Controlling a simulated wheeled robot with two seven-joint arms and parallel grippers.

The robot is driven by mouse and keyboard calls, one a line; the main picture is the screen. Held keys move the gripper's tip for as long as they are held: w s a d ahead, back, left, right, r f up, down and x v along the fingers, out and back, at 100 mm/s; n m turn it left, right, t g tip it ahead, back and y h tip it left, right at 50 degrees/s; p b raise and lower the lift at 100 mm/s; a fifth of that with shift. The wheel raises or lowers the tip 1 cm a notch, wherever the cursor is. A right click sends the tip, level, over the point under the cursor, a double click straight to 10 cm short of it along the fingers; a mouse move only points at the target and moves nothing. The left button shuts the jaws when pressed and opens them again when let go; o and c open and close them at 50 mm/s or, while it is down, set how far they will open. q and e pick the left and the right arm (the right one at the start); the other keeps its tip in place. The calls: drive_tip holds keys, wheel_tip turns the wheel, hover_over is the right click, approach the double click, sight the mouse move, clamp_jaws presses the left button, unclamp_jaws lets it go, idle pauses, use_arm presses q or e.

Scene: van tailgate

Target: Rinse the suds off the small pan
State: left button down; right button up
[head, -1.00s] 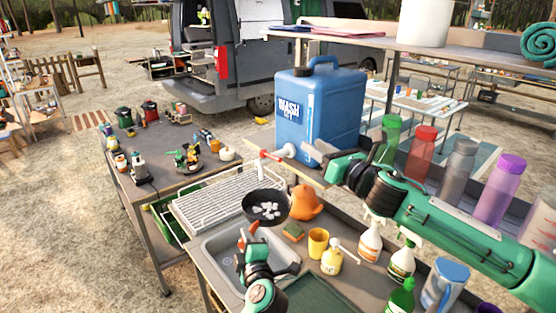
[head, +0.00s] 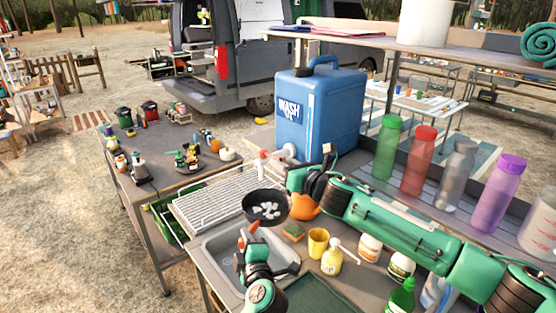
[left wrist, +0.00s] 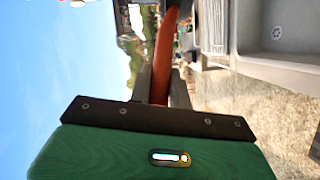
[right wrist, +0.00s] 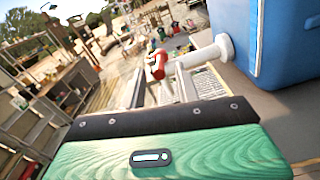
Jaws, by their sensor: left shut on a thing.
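The small dark pan (head: 265,206) is held above the back edge of the sink (head: 222,262). White suds patches lie on its inside. My left gripper (head: 253,240) is shut on its red-orange handle, which also shows between the fingers in the left wrist view (left wrist: 166,55). The blue wash jug (head: 322,112) stands on the counter behind, with a white spout and a red tap lever (right wrist: 157,66). My right gripper (right wrist: 160,88) appears open, its fingers pointing towards the tap; I cannot tell whether they touch it. I see no water running.
A white drying rack (head: 215,198) lies left of the jug. An orange object (head: 303,207) is partly hidden behind my right arm. A sponge (head: 293,232), yellow cup (head: 318,242) and soap bottle (head: 332,258) stand right of the sink. Several coloured bottles line the right side.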

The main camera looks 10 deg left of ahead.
drive_tip(key=shift+x, duration=1.35)
drive_tip(key=shift+c, duration=0.4)
clamp_jaws()
